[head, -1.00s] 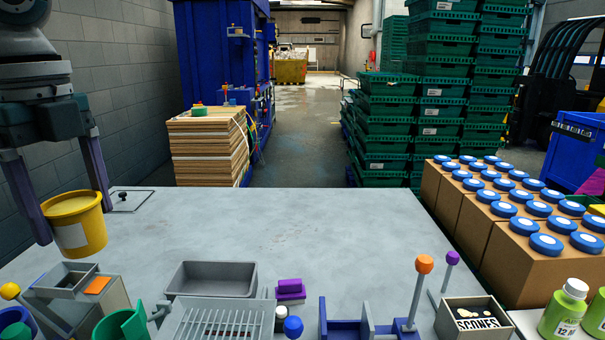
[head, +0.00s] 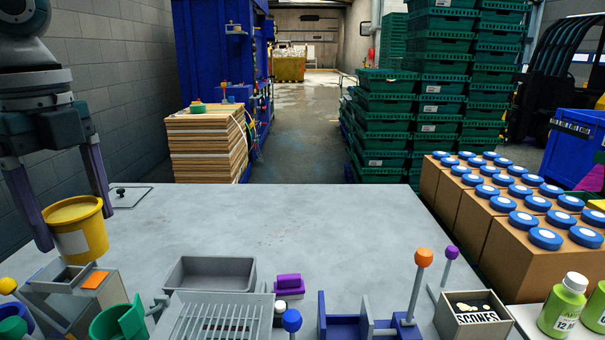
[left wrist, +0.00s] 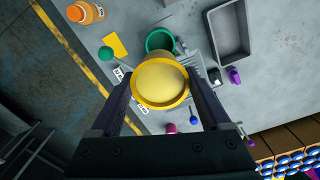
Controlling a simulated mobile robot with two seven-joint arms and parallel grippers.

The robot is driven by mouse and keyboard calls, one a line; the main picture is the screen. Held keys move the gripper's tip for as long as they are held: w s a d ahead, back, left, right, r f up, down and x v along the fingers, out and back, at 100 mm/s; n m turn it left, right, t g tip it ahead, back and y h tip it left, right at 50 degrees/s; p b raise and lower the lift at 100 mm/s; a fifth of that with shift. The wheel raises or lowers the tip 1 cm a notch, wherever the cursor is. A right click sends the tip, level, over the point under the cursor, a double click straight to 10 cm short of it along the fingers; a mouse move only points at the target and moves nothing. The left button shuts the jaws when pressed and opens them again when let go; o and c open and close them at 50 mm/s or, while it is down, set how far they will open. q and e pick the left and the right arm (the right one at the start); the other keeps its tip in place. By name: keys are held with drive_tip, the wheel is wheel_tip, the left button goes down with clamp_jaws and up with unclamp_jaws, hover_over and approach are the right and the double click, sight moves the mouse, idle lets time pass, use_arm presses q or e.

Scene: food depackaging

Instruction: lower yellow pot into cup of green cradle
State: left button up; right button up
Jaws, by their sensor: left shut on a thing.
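My left gripper (head: 70,220) is shut on the yellow pot (head: 84,238), a finger on each side, and holds it upright. In the head view the pot is above the left end of the table, behind the grey box with an orange patch. The left wrist view shows the pot's pale filled top (left wrist: 160,83) between the fingers (left wrist: 161,92). The green cradle (head: 112,322) stands at the front left; its round cup (left wrist: 160,40) shows just beyond the pot in the left wrist view, partly covered by it. The pot is apart from the cup. My right gripper is in neither view.
A grey box with an orange patch (head: 95,280) stands beside the cradle. A grey tray (head: 210,258) and a slotted grey rack (head: 215,320) are to its right. A purple block (head: 289,282) and lever fixtures stand farther right. The table's middle (head: 270,220) is clear.

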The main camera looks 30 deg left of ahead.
use_arm(q)
wheel_tip(320, 180, down, 13)
drive_tip(key=b, duration=0.4)
drive_tip(key=shift+r+b, duration=0.2)
drive_tip(key=shift+b, duration=0.2)
idle(1.0)
drive_tip(key=shift+f+b, duration=0.6)
drive_tip(key=shift+f, duration=0.65)
idle(1.0)
drive_tip(key=o, duration=1.3)
